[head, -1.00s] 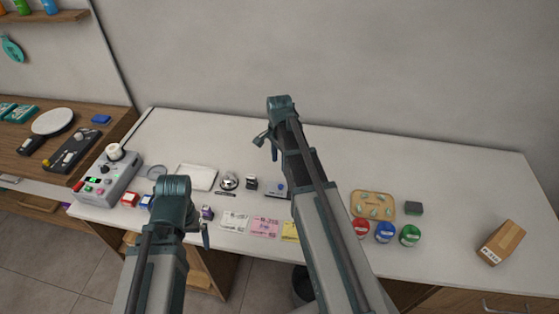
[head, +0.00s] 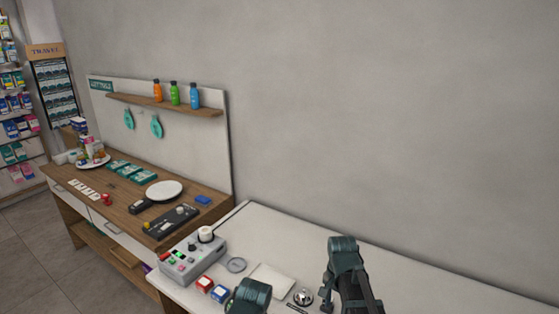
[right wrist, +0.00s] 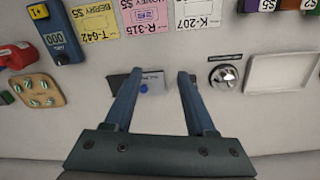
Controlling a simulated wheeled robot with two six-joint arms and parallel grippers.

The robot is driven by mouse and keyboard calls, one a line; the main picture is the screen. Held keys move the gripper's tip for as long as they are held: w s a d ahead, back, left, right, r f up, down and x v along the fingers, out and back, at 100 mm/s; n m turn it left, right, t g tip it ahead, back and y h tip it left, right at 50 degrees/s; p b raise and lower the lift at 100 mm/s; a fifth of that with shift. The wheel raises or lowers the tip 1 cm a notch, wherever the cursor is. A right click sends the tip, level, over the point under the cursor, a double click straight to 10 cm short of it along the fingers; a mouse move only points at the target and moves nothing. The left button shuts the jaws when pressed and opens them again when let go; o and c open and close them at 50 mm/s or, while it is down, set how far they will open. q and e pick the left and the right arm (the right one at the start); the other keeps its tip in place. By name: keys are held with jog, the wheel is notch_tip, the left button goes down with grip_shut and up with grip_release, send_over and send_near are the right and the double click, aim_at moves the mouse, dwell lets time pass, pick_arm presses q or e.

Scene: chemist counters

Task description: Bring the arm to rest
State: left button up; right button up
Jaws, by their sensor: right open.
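My right arm (head: 345,265) reaches over the white counter (head: 385,268) in the head view. In the right wrist view my right gripper (right wrist: 157,75) is open, with its two fingers apart and nothing held between them. A small dark-and-pale item with a blue button (right wrist: 145,87) lies on the counter below, seen between the fingers. Only the top of my left arm (head: 250,295) shows at the bottom of the head view; its fingers cannot be made out.
A grey control box (head: 193,257), red and blue boxes (head: 212,287), a white tray (head: 271,280) and a bell (head: 303,297) stand on the counter. In the wrist view, price cards (right wrist: 146,17) and a wooden board (right wrist: 38,91) show. A wooden counter (head: 125,210) adjoins left.

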pick_arm(q)
notch_tip(320, 180, down, 4)
jog(key=b, duration=0.2)
jog(key=shift+r+b, duration=0.15)
jog(key=shift+b, duration=0.25)
pick_arm(e)
jog(key=s+a+f+n, duration=0.3)
jog(key=s+a+n, duration=0.9)
jog(key=s+n, duration=0.1)
jog(key=shift+s+a+f+h, duration=0.15)
jog(key=shift+a+f+h, duration=0.15)
jog(key=shift+h, duration=0.1)
